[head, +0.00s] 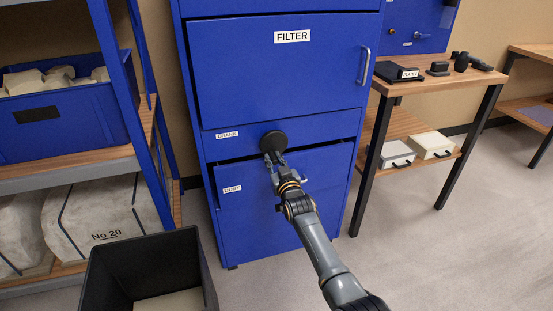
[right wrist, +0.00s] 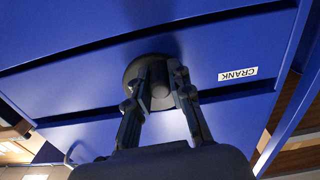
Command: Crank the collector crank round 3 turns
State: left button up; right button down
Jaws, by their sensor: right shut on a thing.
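The collector is a tall blue cabinet (head: 240,90) with a FILTER door above and a DUST drawer below. The crank is a round dark knob or disc (head: 272,141) on the panel between them, just right of the CRANK label (head: 227,135). My right gripper (head: 274,158) reaches up to it from below. In the right wrist view the crank's disc (right wrist: 133,72) shows behind the fingers, and my right gripper (right wrist: 160,85) is shut on the crank's grip (right wrist: 161,92) between its fingertips. My left gripper is not in view.
A black open bin (head: 125,262) stands on the floor at front left. A shelf on the left holds a blue crate (head: 50,112) and wrapped bundles. A wooden table (head: 445,83) with small dark items stands right of the cabinet. The floor at front right is clear.

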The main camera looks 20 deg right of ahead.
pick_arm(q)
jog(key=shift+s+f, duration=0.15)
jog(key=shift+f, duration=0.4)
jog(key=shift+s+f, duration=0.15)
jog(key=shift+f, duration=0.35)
pick_arm(e)
jog(key=shift+a+m, duration=0.35)
jog(key=shift+m, duration=0.65)
jog(key=c, duration=1.2)
grip_release()
jog(key=shift+r, duration=0.1)
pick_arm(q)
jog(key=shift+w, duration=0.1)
pick_arm(e)
jog(key=shift+s, duration=0.15)
jog(key=s, duration=1.1)
jog(key=shift+s+d, duration=0.2)
jog(key=shift+s, duration=0.2)
